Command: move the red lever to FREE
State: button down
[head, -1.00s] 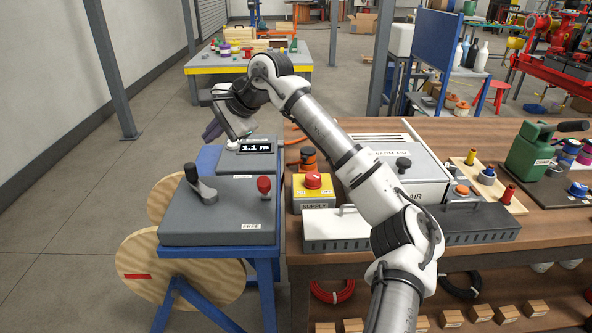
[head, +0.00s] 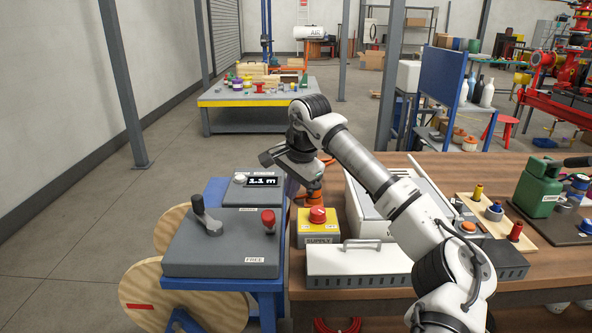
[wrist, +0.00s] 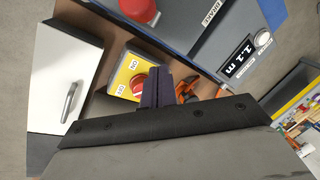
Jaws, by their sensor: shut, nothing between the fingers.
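The red lever (head: 268,220) is a red knob on a short stem at the right side of a grey box (head: 215,250). A FREE label (head: 255,260) is on the box's front right, below the lever; a label behind the lever is too small to read. The lever's red knob also shows at the top edge of the wrist view (wrist: 138,8). My gripper (head: 298,172) is behind and right of the lever in the head view, apart from it. In the wrist view its dark fingers (wrist: 158,80) are together and empty, in front of the yellow SUPPLY box.
The yellow SUPPLY box (head: 319,230) with a red button is to the right. A display box (head: 252,190) reading 1.1 m stands behind. A white case (head: 355,262) lies at the bench front.

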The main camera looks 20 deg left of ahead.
aim_at(269, 223)
jog(key=shift+s+a+f, duration=0.35)
jog(key=shift+s+a, duration=0.2)
jog(key=shift+s, duration=0.3)
jog(key=shift+s+a+f, duration=0.3)
jog(key=shift+s+a, duration=0.2)
jog(key=shift+s, duration=0.3)
jog(key=shift+s+f+t+b, duration=0.35)
jog(key=shift+f+b, duration=0.1)
jog(key=shift+b, duration=0.3)
jog(key=shift+s+t+y+b, duration=0.3)
jog(key=shift+s+t+b, duration=0.25)
jog(key=shift+b, duration=0.55)
jog(key=shift+s, duration=0.1)
jog(key=shift+s, duration=0.1)
jog(key=shift+a, duration=0.1)
